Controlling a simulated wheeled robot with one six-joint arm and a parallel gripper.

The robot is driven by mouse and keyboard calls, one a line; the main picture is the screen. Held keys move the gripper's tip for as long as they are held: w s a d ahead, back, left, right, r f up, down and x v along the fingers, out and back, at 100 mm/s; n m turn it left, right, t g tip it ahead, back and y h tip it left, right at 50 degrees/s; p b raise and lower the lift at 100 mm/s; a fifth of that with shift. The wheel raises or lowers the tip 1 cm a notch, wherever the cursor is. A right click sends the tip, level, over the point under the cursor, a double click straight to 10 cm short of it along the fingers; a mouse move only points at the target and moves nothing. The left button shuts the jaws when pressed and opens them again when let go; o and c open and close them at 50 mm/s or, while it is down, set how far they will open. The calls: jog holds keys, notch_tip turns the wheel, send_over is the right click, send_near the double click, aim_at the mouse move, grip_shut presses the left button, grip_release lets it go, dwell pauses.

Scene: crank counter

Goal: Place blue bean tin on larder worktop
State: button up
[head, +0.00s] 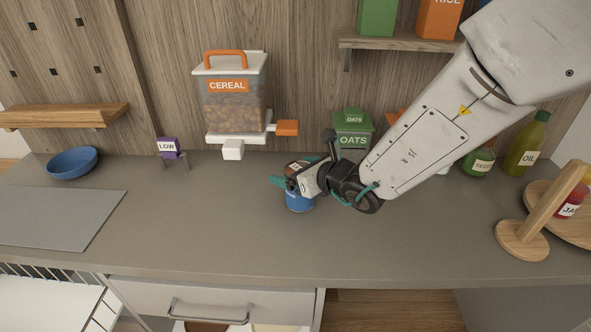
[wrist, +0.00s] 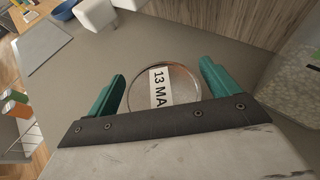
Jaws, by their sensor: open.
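The blue bean tin (head: 299,202) stands upright on the grey larder worktop (head: 222,228), near the middle. In the wrist view its round metal lid (wrist: 181,88) shows a white label reading "13 MA", partly cut off by my gripper's body. My gripper (head: 286,181) is at the tin from above, and its arm comes in from the upper right. In the wrist view the two teal fingers of my gripper (wrist: 160,88) are open, one on each side of the tin. A gap shows beside the lid, so the fingers do not look closed on it.
A cereal dispenser (head: 233,97) hangs on the wall behind, with a small purple "LOW" sign (head: 168,149) to its left. A green oats box (head: 352,135) stands behind my gripper. A wooden stand (head: 524,240) is at right. The front worktop is clear.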

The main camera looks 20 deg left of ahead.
jog(key=shift+r, duration=0.1)
jog(key=shift+s+d+r, duration=0.1)
jog(key=shift+d+r, duration=0.05)
jog(key=v, duration=1.1)
jog(key=shift+s+d+r, duration=0.15)
jog(key=shift+d, duration=0.05)
jog(key=shift+r, duration=0.1)
jog(key=s+d+r+n+g, duration=0.6)
jog(key=s+d+r+n, duration=0.4)
jog(key=n, duration=0.5)
jog(key=s+d+f+n+h, duration=0.1)
jog(key=s+d+n+h, duration=0.3)
jog(key=d, duration=0.7)
jog(key=s+d+f+n+h, duration=0.1)
jog(key=s+d+n+h, duration=0.4)
jog(key=d, duration=0.7)
jog(key=s+h, duration=0.2)
jog(key=shift+f+h, duration=0.3)
jog(key=shift+f, duration=0.05)
